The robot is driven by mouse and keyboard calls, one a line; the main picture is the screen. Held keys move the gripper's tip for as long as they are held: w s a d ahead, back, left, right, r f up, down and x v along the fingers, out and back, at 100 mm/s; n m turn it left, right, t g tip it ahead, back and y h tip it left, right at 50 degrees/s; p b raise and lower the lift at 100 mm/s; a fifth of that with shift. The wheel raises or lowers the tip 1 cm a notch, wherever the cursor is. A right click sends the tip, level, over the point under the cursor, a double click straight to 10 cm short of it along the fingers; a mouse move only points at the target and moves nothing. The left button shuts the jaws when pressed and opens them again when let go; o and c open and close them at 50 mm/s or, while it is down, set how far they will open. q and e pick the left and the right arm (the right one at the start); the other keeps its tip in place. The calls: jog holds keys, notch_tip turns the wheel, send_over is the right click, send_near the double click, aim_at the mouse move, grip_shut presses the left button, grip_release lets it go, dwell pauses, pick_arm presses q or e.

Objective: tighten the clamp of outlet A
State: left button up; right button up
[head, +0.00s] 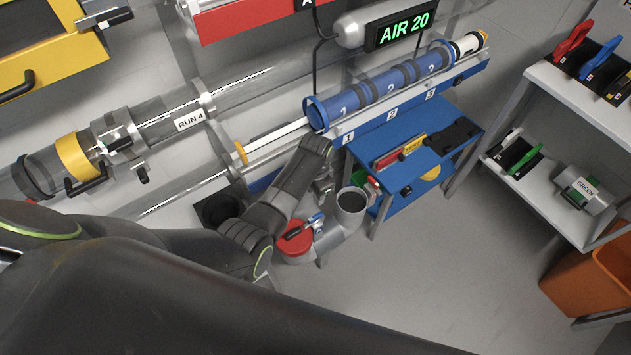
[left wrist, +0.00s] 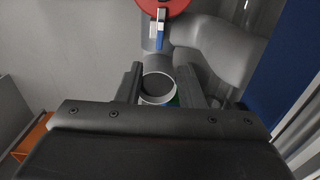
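A grey elbow pipe (head: 335,240) with an upturned dark mouth (head: 350,201) stands below the tube bench. A red round clamp or cap (head: 295,240) with a blue-and-metal lever (head: 305,225) sits at its left end; I see no letter on it. In the left wrist view the red part (left wrist: 163,5) and lever (left wrist: 160,28) are at the top, beyond my fingertips. My left gripper (head: 323,190) is beside the pipe; in its wrist view (left wrist: 160,85) the fingers are apart. A round dark face with a white rim (left wrist: 158,88) shows between them, contact unclear. My right gripper is not seen.
A blue bench (head: 410,140) with a numbered blue tube (head: 385,82) stands behind the pipe. Clear tubes marked RUN 4 (head: 190,120) cross at left. A shelf (head: 560,185) and an orange bin (head: 590,280) are at right. The floor between is clear.

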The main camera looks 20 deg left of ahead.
pick_arm(q)
jog(key=shift+r, duration=1.6)
